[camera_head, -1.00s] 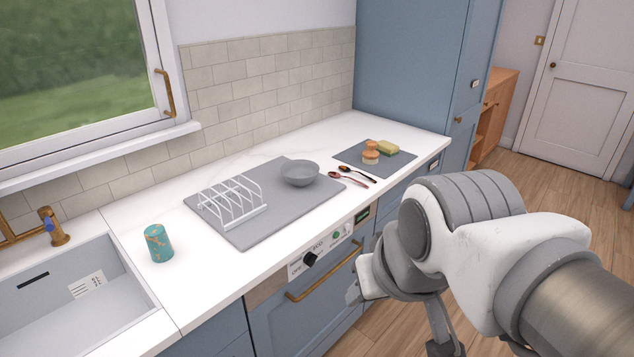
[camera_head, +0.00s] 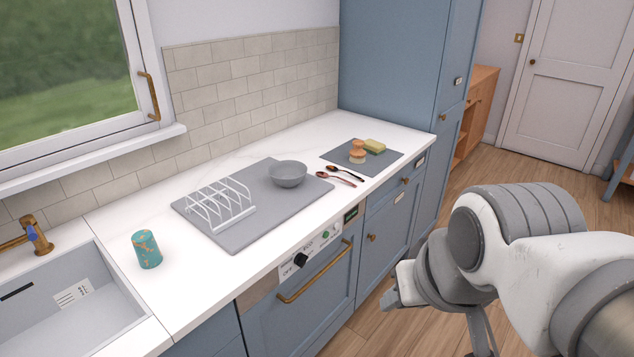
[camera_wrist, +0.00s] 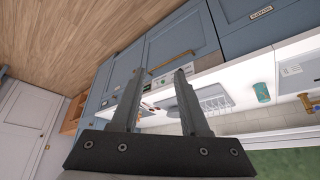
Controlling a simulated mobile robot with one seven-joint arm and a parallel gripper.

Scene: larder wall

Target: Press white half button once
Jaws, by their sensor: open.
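The panel also shows in the wrist view (camera_wrist: 164,79), beyond my fingers, upside down and small. My gripper (camera_wrist: 159,70) is open and empty, out in front of the cabinets and apart from the panel. In the head view its fingers are mostly hidden by my arm.
A small dark display (camera_head: 351,214) sits right of the panel. On the counter are a teal cup (camera_head: 146,249), a grey mat with a white rack (camera_head: 220,203) and a bowl (camera_head: 288,174), and spoons. The floor before the cabinets is clear.

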